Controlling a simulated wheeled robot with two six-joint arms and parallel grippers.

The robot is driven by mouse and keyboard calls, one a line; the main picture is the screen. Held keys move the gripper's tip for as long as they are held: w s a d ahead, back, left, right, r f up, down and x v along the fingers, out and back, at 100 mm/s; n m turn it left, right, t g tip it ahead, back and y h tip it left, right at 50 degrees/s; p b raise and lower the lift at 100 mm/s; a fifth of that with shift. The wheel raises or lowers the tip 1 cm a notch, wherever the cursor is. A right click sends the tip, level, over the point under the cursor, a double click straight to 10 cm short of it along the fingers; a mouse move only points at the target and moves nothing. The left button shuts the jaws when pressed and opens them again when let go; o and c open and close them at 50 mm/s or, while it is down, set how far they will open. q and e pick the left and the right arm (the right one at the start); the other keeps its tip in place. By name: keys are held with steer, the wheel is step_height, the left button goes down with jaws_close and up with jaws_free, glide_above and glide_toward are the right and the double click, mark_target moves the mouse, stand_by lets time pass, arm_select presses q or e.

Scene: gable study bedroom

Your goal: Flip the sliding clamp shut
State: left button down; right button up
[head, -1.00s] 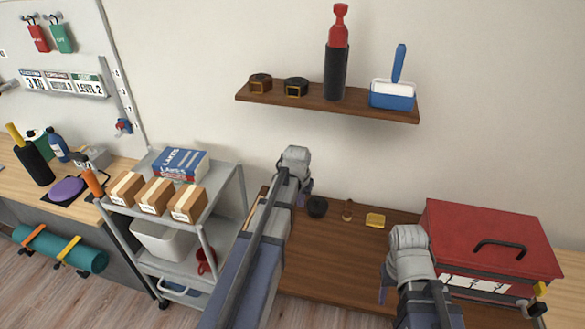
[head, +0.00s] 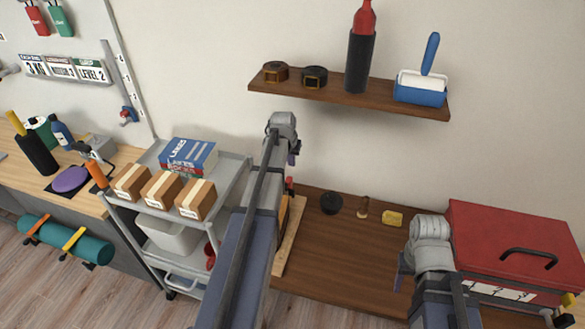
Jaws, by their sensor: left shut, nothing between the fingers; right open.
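A small blue and red fitting (head: 128,114) sits low on the pale upright rail of the wall board at left and looks like a sliding clamp. On the desk, a pale wooden strip (head: 287,245) with orange and a red-tipped part (head: 289,184) is mostly hidden behind my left arm, so I cannot tell what it is. My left gripper (head: 294,152) is shut and empty, raised in front of the wall below the shelf, well right of the rail fitting. My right gripper (head: 402,274) is open above the desk, left of the red toolbox.
A grey cart (head: 225,180) with boxes and books stands left of the desk (head: 335,255). A red toolbox (head: 515,235) fills the desk's right side. Small items lie at its back.

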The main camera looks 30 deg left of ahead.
mark_target(291, 180)
arm_select(q)
steer(key=b+x, duration=0.9)
steer(key=shift+w+f, duration=0.15)
steer(key=shift+f, duration=0.25)
arm_select(e)
step_height(291, 180, down, 9)
steer(key=shift+f, duration=0.15)
arm_select(q)
steer(key=s, duration=0.3)
steer(key=shift+d, duration=0.4)
steer(key=shift+r, duration=0.1)
steer(key=shift+s+r+p, duration=0.1)
steer(key=shift+r+p, duration=0.35)
steer(key=shift+p, duration=0.25)
arm_select(e)
steer(key=shift+w+a+r, duration=0.1)
steer(key=shift+r, duration=0.55)
arm_select(q)
steer(key=p+v, duration=0.8)
steer(key=v, duration=0.1)
steer(key=shift+w, duration=0.2)
arm_select(e)
step_height(291, 180, up, 8)
steer(key=s+a, duration=0.1)
steer(key=shift+a+r, duration=0.15)
